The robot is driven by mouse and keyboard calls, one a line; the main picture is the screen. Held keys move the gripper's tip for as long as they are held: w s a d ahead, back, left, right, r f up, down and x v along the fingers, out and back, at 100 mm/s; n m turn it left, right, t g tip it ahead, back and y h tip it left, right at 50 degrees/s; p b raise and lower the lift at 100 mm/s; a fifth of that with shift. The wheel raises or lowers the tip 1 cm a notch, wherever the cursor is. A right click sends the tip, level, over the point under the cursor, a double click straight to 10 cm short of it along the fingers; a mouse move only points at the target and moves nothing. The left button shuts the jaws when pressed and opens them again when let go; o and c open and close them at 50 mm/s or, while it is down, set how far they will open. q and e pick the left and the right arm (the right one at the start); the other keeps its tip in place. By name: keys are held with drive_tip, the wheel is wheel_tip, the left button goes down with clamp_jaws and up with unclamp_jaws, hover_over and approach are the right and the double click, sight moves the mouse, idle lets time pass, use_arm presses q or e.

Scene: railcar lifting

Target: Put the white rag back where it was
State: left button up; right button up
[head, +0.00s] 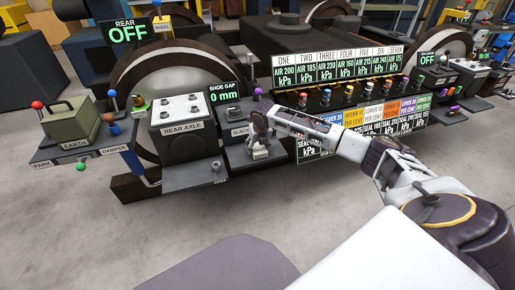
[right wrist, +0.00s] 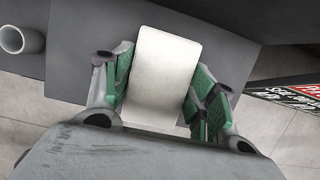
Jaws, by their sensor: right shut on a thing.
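My right gripper (head: 259,140) reaches in from the right to the grey ledge in front of the box marked SLACK. In the right wrist view, its green-padded fingers (right wrist: 160,88) stand on both sides of a white, flat piece with rounded corners, which I take to be the white rag (right wrist: 164,66). The gripper is shut on it. Behind the rag is a plain grey surface; I cannot tell whether the rag touches it. In the head view the rag is mostly hidden by the gripper. My left gripper is out of view.
Left of the gripper stands the REAR AXLE box (head: 182,110), with the SHOE GAP display (head: 224,93) reading 0 mm. A panel of labelled gauges (head: 335,68) with coloured knobs is to the right. A green EARTH box (head: 70,118) is at far left. The floor in front is clear.

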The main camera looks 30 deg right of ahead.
sight(260, 150)
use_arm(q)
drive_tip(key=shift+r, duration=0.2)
use_arm(e)
drive_tip(key=shift+f, duration=0.1)
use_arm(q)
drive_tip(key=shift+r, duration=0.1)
use_arm(e)
drive_tip(key=o, duration=1.3)
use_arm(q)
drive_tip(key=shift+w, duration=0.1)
use_arm(e)
drive_tip(key=shift+o, duration=0.2)
drive_tip(key=shift+p+v, duration=0.35)
drive_tip(key=shift+v, duration=0.4)
use_arm(q)
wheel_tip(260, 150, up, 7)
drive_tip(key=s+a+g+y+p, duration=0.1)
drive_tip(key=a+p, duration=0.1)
drive_tip(key=p, duration=0.1)
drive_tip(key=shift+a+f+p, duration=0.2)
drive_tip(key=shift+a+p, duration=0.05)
drive_tip(key=shift+p, duration=0.05)
use_arm(e)
drive_tip(key=v, duration=1)
drive_tip(key=shift+r, duration=0.3)
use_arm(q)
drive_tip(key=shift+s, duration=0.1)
use_arm(e)
drive_tip(key=shift+a, duration=0.1)
